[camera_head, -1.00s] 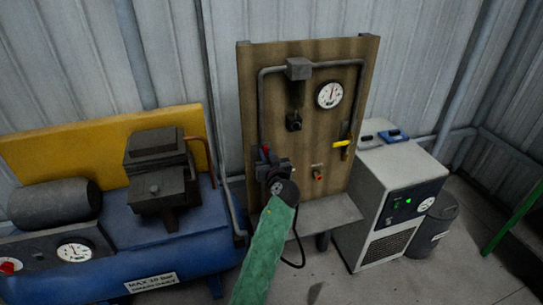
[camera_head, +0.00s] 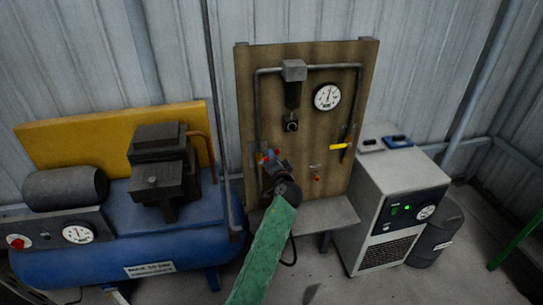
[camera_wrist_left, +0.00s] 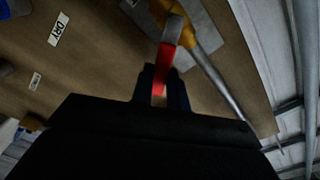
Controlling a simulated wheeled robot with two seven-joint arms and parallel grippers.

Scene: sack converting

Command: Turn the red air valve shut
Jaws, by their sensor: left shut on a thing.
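The red valve handle (camera_wrist_left: 165,68) shows in the left wrist view as a flat red lever on a grey metal stem, in front of the brown board. My left gripper (camera_wrist_left: 161,88) has its two dark fingers on either side of the lever and is shut on it. In the head view, my left gripper (camera_head: 268,157) is at the lower left of the board, at the left vertical pipe. Only small red bits of the handle show there; the gripper hides most of the valve. My right gripper is in neither view.
The board (camera_head: 325,110) also carries a gauge (camera_head: 327,97), a yellow lever (camera_head: 340,147) and a small red fitting (camera_head: 317,179). A blue compressor (camera_head: 110,255) stands at left, a grey dryer unit (camera_head: 375,205) at right, with a dark bin (camera_head: 437,235) beside it.

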